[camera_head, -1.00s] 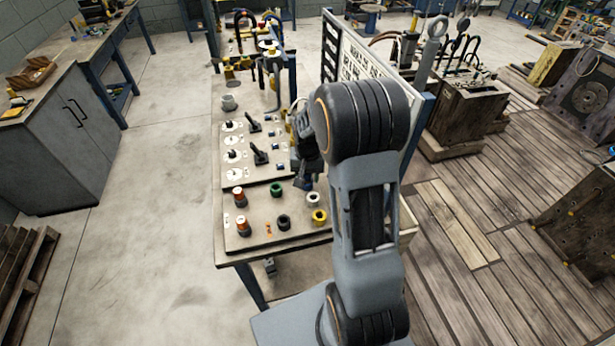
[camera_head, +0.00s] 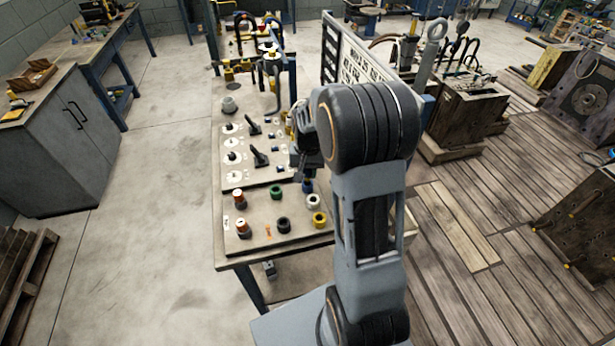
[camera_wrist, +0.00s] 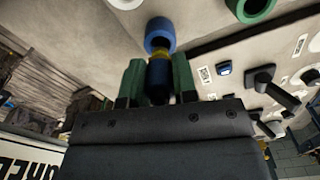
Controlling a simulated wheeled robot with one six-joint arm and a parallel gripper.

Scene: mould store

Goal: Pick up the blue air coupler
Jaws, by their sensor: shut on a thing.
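The blue air coupler (camera_wrist: 159,78) is a dark blue cylinder with a yellow band at its far end. In the wrist view it sits between the green fingertips of my gripper (camera_wrist: 160,84), which is shut on it. Just beyond its banded end is a blue ring (camera_wrist: 160,33) with an open top, which stands on the board. The coupler's end overlaps the ring's edge in this view, and I cannot tell the gap. The blue ring also shows in the head view (camera_head: 307,187). There my gripper (camera_head: 307,166) is above and behind it, partly hidden by my arm.
The board (camera_head: 262,239) also bears green (camera_head: 276,191), white (camera_head: 313,201), yellow (camera_head: 319,219) and black (camera_head: 284,225) rings, and two orange-topped pieces (camera_head: 239,198) at left. A panel with black levers (camera_head: 260,157) lies behind. A perforated upright panel (camera_head: 358,62) stands right of the bench.

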